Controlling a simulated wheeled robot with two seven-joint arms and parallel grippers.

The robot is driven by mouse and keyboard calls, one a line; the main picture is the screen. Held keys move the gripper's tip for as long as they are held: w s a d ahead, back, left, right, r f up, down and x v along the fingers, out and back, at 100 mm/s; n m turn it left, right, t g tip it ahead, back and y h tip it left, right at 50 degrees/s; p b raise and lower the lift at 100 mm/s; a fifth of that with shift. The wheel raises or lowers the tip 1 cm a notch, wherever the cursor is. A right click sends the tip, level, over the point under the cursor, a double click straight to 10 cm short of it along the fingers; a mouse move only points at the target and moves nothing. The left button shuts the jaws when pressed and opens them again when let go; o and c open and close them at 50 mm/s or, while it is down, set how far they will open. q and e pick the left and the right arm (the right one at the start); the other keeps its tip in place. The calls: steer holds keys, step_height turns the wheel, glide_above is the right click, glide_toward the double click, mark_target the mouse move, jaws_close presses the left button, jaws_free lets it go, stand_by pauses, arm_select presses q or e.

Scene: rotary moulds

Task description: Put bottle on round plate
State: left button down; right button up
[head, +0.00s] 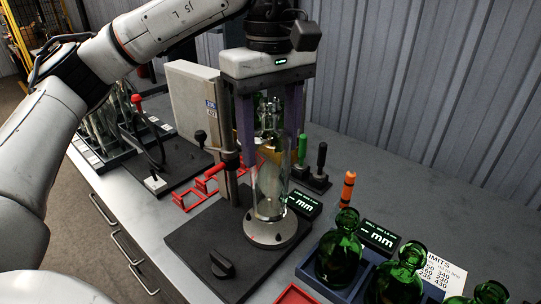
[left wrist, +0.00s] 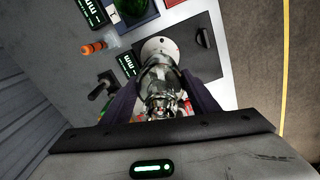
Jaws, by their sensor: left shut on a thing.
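A clear glass bottle (head: 270,178) stands upright over the round plate (head: 271,232) of a black-based gauge stand in the head view. Its base looks to be at the plate's surface; I cannot tell whether it bears on it. My left gripper (head: 270,125) points straight down, shut on the bottle's upper part. In the left wrist view the bottle (left wrist: 163,85) runs from between the fingers to the pale round plate (left wrist: 158,47). My right gripper is not in view.
Green bottles (head: 340,250) stand in a blue tray at the front right. Small mm displays (head: 304,203), an orange-handled tool (head: 348,188) and a red rack (head: 198,187) lie around the stand. The stand's post (head: 229,150) is close left of the bottle.

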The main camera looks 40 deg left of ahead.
arm_select(q)
step_height(320, 180, down, 2)
steer(key=shift+f, duration=0.25)
steer(key=shift+f, duration=0.1)
steer(key=c, duration=0.7)
jaws_free()
